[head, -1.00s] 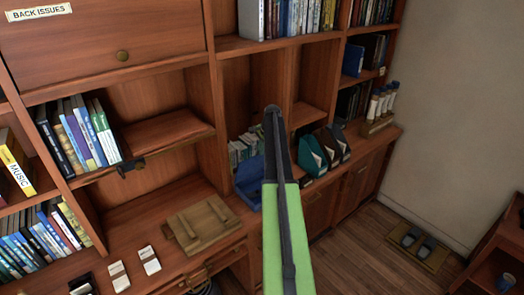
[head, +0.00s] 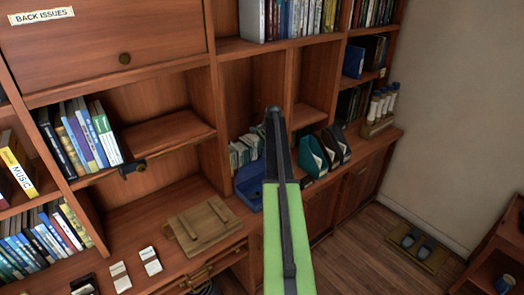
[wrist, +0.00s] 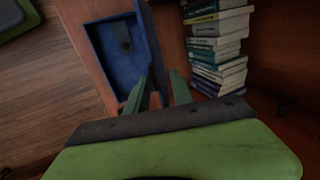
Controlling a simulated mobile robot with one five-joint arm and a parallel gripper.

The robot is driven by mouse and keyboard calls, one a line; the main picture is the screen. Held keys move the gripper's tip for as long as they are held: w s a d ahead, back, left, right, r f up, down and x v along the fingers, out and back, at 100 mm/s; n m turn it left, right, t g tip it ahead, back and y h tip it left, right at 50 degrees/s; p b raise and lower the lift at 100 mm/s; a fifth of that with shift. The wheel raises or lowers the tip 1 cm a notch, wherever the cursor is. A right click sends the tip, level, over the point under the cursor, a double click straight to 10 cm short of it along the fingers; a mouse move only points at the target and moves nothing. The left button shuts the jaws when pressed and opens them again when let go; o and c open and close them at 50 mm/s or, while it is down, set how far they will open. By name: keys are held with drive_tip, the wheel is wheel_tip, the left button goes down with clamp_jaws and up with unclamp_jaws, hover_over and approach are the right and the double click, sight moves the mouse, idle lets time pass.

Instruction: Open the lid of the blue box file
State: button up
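The blue box file (head: 250,187) lies on the counter left of my raised green arm in the head view, which partly hides it. In the wrist view the blue box file (wrist: 112,45) shows its hollow inside with a dark clip. A tall blue panel (wrist: 150,45), which looks like its lid seen nearly edge-on, stands along the right side. My gripper (wrist: 158,76) is open, its two green fingers apart, with the near end of that panel between or just beyond them. I cannot tell whether they touch it. The fingertips are hidden in the head view.
A stack of books (wrist: 217,45) stands close to the right of the box in the wrist view. Teal and dark magazine holders (head: 312,155) stand on the counter right of my arm. A wooden board (head: 203,228) lies at the counter's front left.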

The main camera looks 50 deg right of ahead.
drive_tip(key=p+v, duration=1.4)
drive_tip(key=v, duration=0.2)
drive_tip(key=shift+r+p, duration=0.25)
drive_tip(key=shift+p, duration=0.1)
